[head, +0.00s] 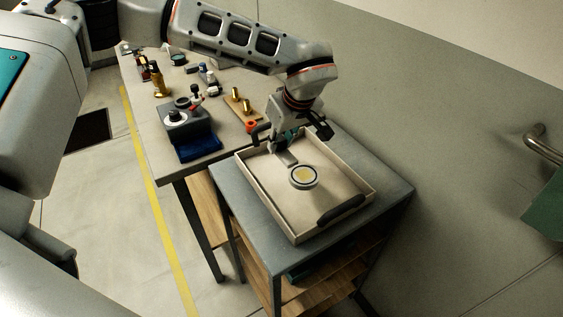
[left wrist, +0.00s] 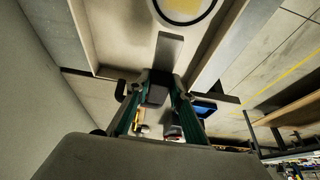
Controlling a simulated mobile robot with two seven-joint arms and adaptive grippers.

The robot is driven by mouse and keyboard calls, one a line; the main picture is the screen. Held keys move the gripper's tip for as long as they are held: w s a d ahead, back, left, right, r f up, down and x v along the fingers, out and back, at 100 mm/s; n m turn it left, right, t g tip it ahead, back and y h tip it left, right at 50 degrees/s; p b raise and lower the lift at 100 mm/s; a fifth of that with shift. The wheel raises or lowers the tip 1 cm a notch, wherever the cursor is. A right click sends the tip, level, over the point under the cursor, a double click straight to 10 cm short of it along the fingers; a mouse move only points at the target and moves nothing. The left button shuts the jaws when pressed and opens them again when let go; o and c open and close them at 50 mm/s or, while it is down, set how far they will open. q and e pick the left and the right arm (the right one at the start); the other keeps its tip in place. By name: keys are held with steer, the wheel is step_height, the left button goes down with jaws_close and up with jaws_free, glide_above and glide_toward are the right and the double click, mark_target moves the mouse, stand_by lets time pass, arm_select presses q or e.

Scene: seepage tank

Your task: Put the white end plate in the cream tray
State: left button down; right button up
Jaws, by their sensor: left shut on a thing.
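The white end plate (head: 303,178) is a round pale disc with a yellowish centre and a grey tab. It is over the inside of the cream tray (head: 268,205); I cannot tell whether it touches the floor of the tray. My left gripper (head: 284,147) reaches down at the tray's far end and is shut on the tab. In the left wrist view the tab runs from between the fingers (left wrist: 158,100) to the white end plate (left wrist: 186,8), which is cut off by the picture's top edge. My right gripper is not in view.
The tray stands on a grey-topped stand (head: 394,192) with wooden shelves. A table at the left holds a dark fixture (head: 187,122), a blue item (head: 198,147), brass fittings (head: 160,88) and an orange ring (head: 251,127). A wall runs along the right.

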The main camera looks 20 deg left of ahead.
mark_target(278, 169)
arm_select(q)
steer(key=shift+f, duration=3.5)
steer(key=shift+f, duration=0.2)
steer(key=c, duration=1.8)
jaws_free()
steer(key=shift+r, duration=0.1)
steer(key=v, duration=1.2)
steer(key=shift+d+r, duration=0.1)
